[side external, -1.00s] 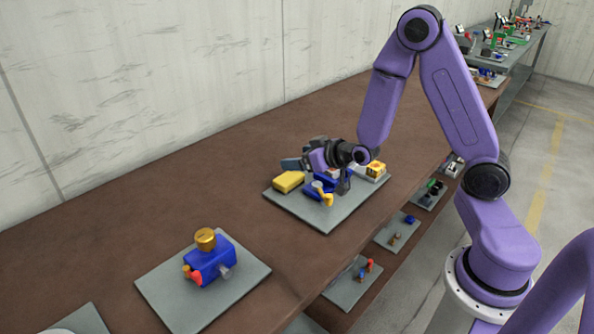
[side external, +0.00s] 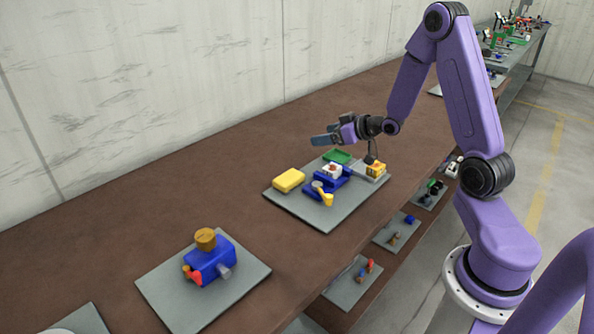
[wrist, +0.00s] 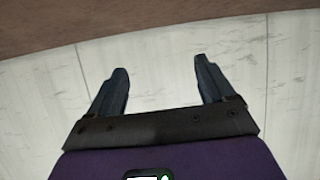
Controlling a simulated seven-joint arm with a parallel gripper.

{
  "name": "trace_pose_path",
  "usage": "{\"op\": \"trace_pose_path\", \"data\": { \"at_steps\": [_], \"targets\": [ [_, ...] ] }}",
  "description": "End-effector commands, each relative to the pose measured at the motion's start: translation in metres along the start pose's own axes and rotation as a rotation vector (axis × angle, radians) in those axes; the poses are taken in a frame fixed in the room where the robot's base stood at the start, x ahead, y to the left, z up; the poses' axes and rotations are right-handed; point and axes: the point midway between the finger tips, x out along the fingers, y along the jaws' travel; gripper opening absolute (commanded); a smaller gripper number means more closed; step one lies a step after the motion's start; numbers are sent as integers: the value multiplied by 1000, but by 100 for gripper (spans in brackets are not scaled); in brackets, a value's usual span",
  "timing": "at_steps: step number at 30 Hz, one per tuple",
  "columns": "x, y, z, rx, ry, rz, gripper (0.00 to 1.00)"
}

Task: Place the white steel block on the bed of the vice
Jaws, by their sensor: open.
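The blue vice (side external: 313,192) stands on a grey plate in the middle of the bench, with a yellow-ended handle (side external: 327,199) at its front. A small white block (side external: 332,172) with a reddish spot on top sits at the vice, among its blue parts. It looks to rest on the bed, but the contact is too small to tell. My gripper (side external: 322,139) is above and behind the vice, apart from it. In the wrist view my gripper (wrist: 162,72) is open, with nothing between its fingers; only wall and bench edge show beyond.
Another plate (side external: 170,300) nearer the camera bears a blue device (side external: 210,262). The brown bench between is clear.

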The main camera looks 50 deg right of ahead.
Motion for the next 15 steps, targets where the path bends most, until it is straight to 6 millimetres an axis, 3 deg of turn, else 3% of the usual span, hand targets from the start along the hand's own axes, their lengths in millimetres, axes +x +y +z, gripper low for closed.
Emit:
{"op": "trace_pose_path", "data": {
  "at_steps": [15],
  "targets": [
    [-38, 68, 22, -17, 1, -33, 82]
  ]
}}
